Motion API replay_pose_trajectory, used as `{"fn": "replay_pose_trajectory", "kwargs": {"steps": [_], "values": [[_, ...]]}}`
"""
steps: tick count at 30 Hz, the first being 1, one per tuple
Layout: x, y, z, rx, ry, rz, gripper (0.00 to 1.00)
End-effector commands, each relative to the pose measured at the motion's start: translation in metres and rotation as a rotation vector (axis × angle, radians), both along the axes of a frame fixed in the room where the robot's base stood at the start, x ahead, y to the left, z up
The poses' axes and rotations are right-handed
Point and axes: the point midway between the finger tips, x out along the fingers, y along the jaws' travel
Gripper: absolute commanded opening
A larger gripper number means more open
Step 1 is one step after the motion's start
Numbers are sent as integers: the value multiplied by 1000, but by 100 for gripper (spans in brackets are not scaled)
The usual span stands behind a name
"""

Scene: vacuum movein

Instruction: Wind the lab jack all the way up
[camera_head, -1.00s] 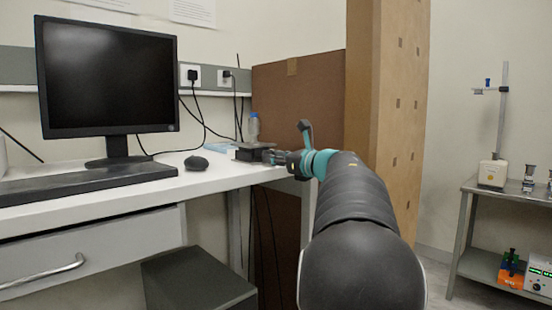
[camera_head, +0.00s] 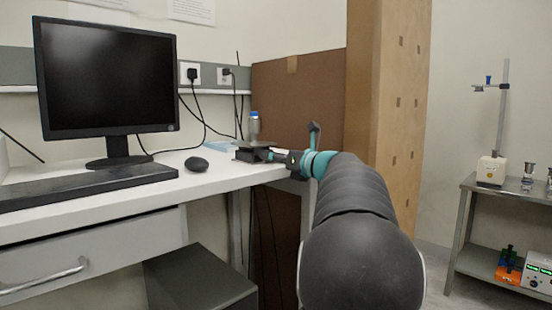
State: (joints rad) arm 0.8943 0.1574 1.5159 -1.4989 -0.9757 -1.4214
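The lab jack (camera_head: 254,150) is a small dark platform device on the white desk, near its right end. A clear bottle with a blue cap (camera_head: 254,128) stands upright on or just behind it. My gripper (camera_head: 280,157) is at the right side of the jack, where its knob would be. My own wrist and arm hide part of that side. The gripper is small and dark here, so I cannot tell whether its fingers are closed on the knob.
A monitor (camera_head: 107,77), keyboard (camera_head: 85,184) and mouse (camera_head: 196,164) are on the desk (camera_head: 150,198). A brown panel (camera_head: 298,106) and a tall cardboard box (camera_head: 387,120) stand close behind my arm. A metal trolley (camera_head: 505,195) with lab items is at the right.

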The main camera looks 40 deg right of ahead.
Motion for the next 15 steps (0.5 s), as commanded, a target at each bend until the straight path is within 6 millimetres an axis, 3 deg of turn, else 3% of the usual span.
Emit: {"fn": "replay_pose_trajectory", "kwargs": {"steps": [10, 15], "values": [[-3, 0, -1, -1, 1, -1, 56], [-23, -2, 0, -2, 1, -3, 56]]}}
